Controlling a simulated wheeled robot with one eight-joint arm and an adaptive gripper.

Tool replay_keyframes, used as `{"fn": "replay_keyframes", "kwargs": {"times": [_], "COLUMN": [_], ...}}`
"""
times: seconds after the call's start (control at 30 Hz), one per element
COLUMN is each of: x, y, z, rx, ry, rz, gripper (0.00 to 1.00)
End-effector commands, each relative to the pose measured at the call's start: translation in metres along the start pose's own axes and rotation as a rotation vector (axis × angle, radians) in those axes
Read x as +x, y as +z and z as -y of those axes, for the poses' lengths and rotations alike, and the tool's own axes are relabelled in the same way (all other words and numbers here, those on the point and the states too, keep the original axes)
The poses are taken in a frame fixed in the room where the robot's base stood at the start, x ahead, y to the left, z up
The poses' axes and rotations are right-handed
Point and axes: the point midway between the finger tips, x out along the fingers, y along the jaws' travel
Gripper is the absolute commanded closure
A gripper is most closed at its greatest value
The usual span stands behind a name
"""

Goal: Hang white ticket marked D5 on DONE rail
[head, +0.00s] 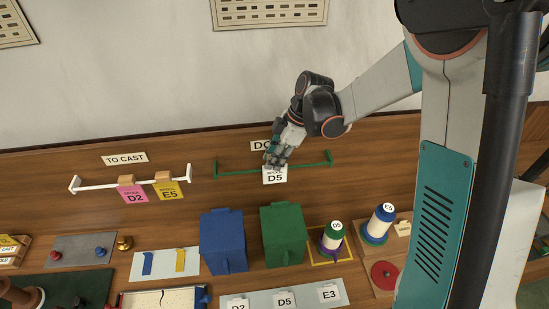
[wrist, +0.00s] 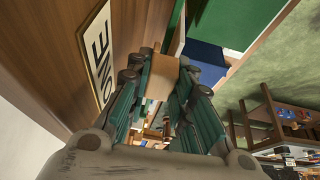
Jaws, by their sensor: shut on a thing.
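The white ticket marked D5 (head: 275,175) is at the green DONE rail (head: 311,166), hanging down in front of its middle. My gripper (head: 273,157) is directly above the ticket, at the rail. In the wrist view my gripper (wrist: 160,92) is shut on the ticket's tan top block (wrist: 161,76). The ticket's face is hidden in the wrist view. I cannot tell whether the block sits on the rail. The DONE sign (head: 260,145) is partly covered by my gripper; it also shows in the wrist view (wrist: 98,60).
The white TO CAST rail (head: 96,186) at left holds a pink D2 ticket (head: 133,194) and a yellow E5 ticket (head: 169,190).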

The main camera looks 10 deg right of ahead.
Motion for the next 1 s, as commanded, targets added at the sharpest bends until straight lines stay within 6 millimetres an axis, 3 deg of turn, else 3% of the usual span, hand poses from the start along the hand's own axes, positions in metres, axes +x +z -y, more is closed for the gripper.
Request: {"fn": "replay_keyframes", "kwargs": {"times": [1.0], "x": [0.010], "y": [0.004], "z": [0.000], "rx": [0.000], "ry": [0.000], "rz": [0.000], "gripper": [0.99]}}
